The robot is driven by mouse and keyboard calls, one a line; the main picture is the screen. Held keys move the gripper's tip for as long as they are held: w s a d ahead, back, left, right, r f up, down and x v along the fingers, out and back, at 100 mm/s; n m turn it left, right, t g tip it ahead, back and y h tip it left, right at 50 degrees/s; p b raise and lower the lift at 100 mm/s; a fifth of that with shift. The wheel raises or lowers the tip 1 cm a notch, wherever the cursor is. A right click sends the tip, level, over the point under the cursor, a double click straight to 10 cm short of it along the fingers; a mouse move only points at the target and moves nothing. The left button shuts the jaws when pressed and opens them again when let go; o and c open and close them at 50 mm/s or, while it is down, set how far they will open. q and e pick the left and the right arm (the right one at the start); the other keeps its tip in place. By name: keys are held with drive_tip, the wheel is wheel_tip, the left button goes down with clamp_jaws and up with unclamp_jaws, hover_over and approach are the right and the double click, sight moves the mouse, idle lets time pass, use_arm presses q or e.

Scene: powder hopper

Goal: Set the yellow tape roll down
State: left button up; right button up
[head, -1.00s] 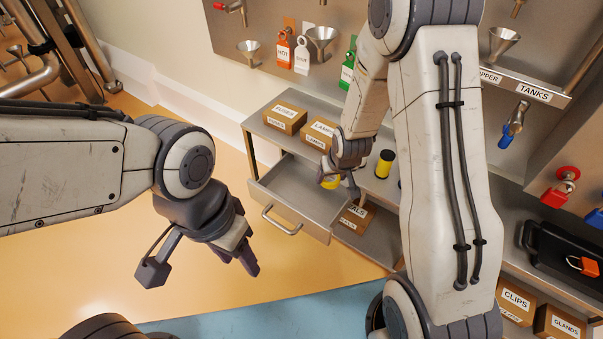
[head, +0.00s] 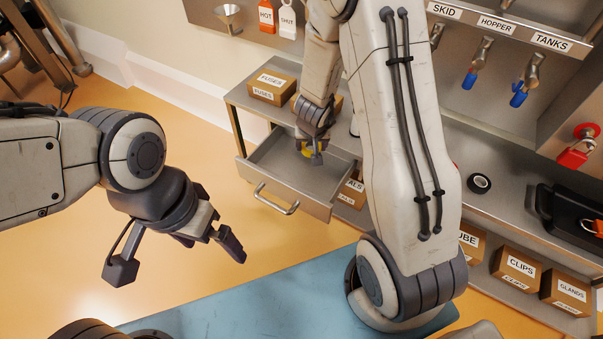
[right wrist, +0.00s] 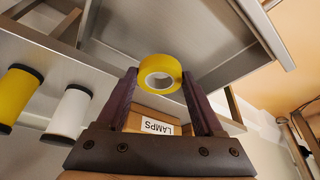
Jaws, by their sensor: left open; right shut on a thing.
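The yellow tape roll (right wrist: 158,63) sits between the two fingertips of my right gripper (right wrist: 160,80), which is shut on it. In the head view the yellow tape roll (head: 305,152) shows as a small yellow patch, largely hidden by the gripper. My right gripper (head: 309,150) is over the open drawer (head: 285,186), near its back part. I cannot tell whether the roll touches the drawer floor. My left gripper (head: 222,226) is open and empty, in front of and to the left of the drawer.
A FUSES box (head: 270,88) stands on the shelf top behind the drawer. The LAMPS box (right wrist: 152,126) shows beyond my right fingers. A yellow spool (right wrist: 15,92) and a white spool (right wrist: 66,114) are nearby. A black tape roll (head: 480,183) lies on the counter to the right.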

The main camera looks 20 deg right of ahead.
sight(311, 172)
drive_tip(key=shift+d+f+b, duration=0.1)
drive_tip(key=shift+f+b, duration=0.5)
drive_tip(key=shift+f, duration=0.15)
wheel_tip(311, 172, down, 9)
drive_tip(key=b, duration=0.8)
drive_tip(key=shift+r+b, duration=0.1)
drive_tip(key=shift+b, duration=0.25)
drive_tip(key=o, duration=1.3)
drive_tip(key=shift+s, duration=0.1)
drive_tip(key=shift+o, duration=0.2)
drive_tip(key=p+v, duration=0.9)
drive_tip(key=v, duration=0.3)
